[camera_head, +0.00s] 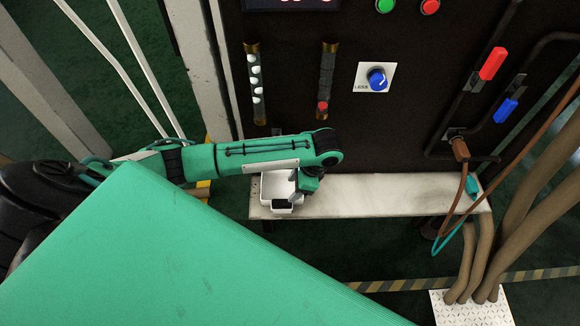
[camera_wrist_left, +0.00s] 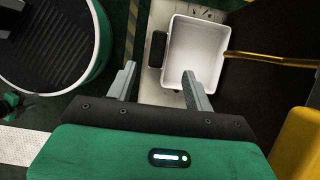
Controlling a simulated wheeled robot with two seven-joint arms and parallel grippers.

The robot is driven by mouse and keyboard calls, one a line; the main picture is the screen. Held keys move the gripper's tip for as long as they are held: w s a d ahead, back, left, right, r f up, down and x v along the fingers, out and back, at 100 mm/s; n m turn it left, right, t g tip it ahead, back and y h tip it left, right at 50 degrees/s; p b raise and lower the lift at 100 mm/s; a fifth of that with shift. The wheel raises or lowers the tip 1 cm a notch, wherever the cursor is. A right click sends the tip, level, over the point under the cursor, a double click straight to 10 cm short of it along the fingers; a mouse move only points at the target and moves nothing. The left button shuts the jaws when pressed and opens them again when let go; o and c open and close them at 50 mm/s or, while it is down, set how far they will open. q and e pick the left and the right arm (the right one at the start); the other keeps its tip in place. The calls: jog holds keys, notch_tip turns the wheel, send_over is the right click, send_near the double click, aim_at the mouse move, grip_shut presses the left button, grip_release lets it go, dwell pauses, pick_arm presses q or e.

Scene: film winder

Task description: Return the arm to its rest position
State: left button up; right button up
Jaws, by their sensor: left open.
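My left arm (camera_head: 250,156) reaches in from the left, in front of the dark machine panel, and its gripper (camera_head: 302,189) points down over the left end of the pale shelf (camera_head: 390,193). A white open box (camera_head: 272,190) sits on the shelf just by the gripper. In the wrist view the box (camera_wrist_left: 193,50) looks empty and lies just beyond the fingers. My right gripper is not in view.
The panel carries a blue knob (camera_head: 377,80), a red handle (camera_head: 492,63), a blue handle (camera_head: 506,110) and two vertical tubes. A brown plug (camera_head: 459,148) with cables hangs at right. Thick hoses (camera_head: 530,210) stand at far right. The shelf's middle is clear.

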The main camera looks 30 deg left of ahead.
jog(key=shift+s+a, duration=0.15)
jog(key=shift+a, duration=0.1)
